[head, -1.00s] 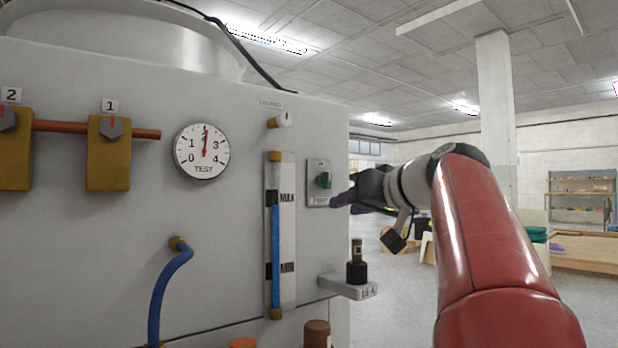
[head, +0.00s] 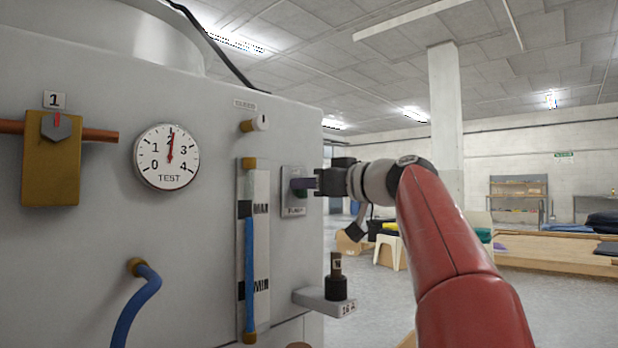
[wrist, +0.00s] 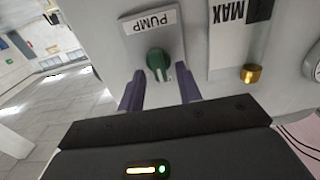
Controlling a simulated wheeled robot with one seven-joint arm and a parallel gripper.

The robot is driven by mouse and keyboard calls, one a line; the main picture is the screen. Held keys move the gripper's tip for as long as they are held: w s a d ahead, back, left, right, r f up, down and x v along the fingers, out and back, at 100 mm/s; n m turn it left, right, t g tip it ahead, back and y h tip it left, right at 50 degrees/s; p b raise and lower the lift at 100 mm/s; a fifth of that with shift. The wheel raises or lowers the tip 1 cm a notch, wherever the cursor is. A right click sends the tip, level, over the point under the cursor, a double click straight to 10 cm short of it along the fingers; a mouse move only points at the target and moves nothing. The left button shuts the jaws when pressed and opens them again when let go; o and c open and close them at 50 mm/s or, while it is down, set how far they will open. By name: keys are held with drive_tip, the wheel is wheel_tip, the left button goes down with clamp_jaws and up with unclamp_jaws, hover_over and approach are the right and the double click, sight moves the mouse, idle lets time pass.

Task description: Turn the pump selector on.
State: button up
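The pump selector is a green knob (wrist: 158,62) on a light plate labelled PUMP (head: 293,208), near the right edge of the machine's grey front. In the wrist view the plate (wrist: 150,22) appears upside down. My gripper (head: 302,184) is at the plate in the head view, and its fingers mostly cover the knob there. In the wrist view my gripper (wrist: 160,72) is open, with one purple finger on each side of the knob. Gaps show between the fingers and the knob. The knob's pointer direction is hard to read.
Left of the plate is a level tube (head: 249,265) marked MAX and MIN. A small shelf (head: 322,301) with a black fitting (head: 336,285) juts out below my gripper. A TEST gauge (head: 167,157) and blue hose (head: 137,305) are farther left.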

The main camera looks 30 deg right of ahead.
drive_tip(key=shift+w+a, duration=0.15)
drive_tip(key=shift+w, duration=0.15)
drive_tip(key=c, duration=0.6)
